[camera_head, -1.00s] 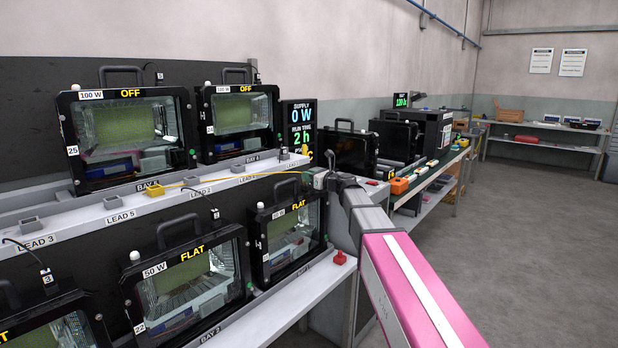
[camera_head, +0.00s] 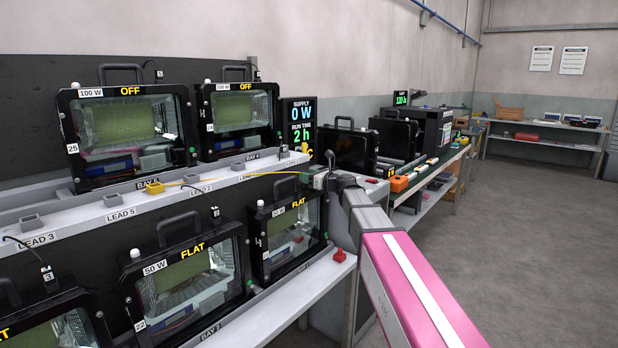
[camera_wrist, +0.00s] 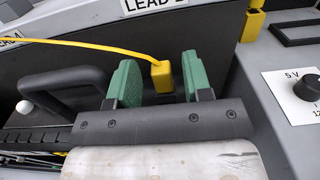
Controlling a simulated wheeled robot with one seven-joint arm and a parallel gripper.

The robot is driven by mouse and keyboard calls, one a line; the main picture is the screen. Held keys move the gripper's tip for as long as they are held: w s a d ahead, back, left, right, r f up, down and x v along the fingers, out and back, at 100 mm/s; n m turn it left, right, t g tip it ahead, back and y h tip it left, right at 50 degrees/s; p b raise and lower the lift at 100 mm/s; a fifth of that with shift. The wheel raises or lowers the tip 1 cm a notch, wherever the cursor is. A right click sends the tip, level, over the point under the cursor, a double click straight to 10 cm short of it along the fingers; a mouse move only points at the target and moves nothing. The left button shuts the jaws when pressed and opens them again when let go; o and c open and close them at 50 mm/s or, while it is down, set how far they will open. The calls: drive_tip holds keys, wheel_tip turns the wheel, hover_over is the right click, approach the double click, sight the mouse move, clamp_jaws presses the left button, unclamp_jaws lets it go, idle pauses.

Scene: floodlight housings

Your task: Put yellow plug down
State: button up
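In the wrist view, the yellow plug (camera_wrist: 162,75) is a small block at the end of a yellow cable (camera_wrist: 85,47) that runs off to the left. My gripper (camera_wrist: 160,72) has green fingers standing apart, one on each side of the plug, with a gap on both sides. What supports the plug from below is hidden. In the head view, my gripper (camera_head: 312,178) is at the right end of the lamp shelf, and the yellow cable (camera_head: 245,177) arches toward it. A yellow block (camera_head: 154,188) sits on the shelf at the cable's left end.
The lead shelf (camera_head: 75,224) carries grey holders and lead labels. Floodlight housings stand above and below it. In the wrist view, a black handle (camera_wrist: 65,85) is close at left, and a grey box with a knob (camera_wrist: 305,90) and a yellow piece (camera_wrist: 253,22) are at right.

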drive_tip(key=shift+f, duration=0.15)
drive_tip(key=shift+r, duration=0.2)
drive_tip(key=v, duration=1.2)
drive_tip(key=s+d+f+n+g+h, duration=0.1)
drive_tip(key=s+f+n+g+h, duration=0.1)
drive_tip(key=s+f+n, duration=0.45)
drive_tip(key=s+d+f+n+g+h, duration=0.1)
drive_tip(key=s+f+n+g+h, duration=0.15)
drive_tip(key=f, duration=0.75)
drive_tip(key=s+d+f+n+g+h, duration=0.25)
drive_tip(key=f+n, duration=0.25)
drive_tip(key=f, duration=0.3)
drive_tip(key=s+d+f+n+g+h, duration=0.2)
drive_tip(key=s+d+f+n+h, duration=0.1)
drive_tip(key=s+d+f+n, duration=0.1)
drive_tip(key=s+d+f+n+g+h, duration=0.2)
drive_tip(key=s+d+f+n+h, duration=0.2)
drive_tip(key=s+f+n, duration=0.3)
drive_tip(key=s+d+f, duration=0.1)
drive_tip(key=s+f, duration=0.1)
drive_tip(key=s, duration=0.2)
drive_tip(key=shift+d+n, duration=0.25)
drive_tip(key=shift+n, duration=0.05)
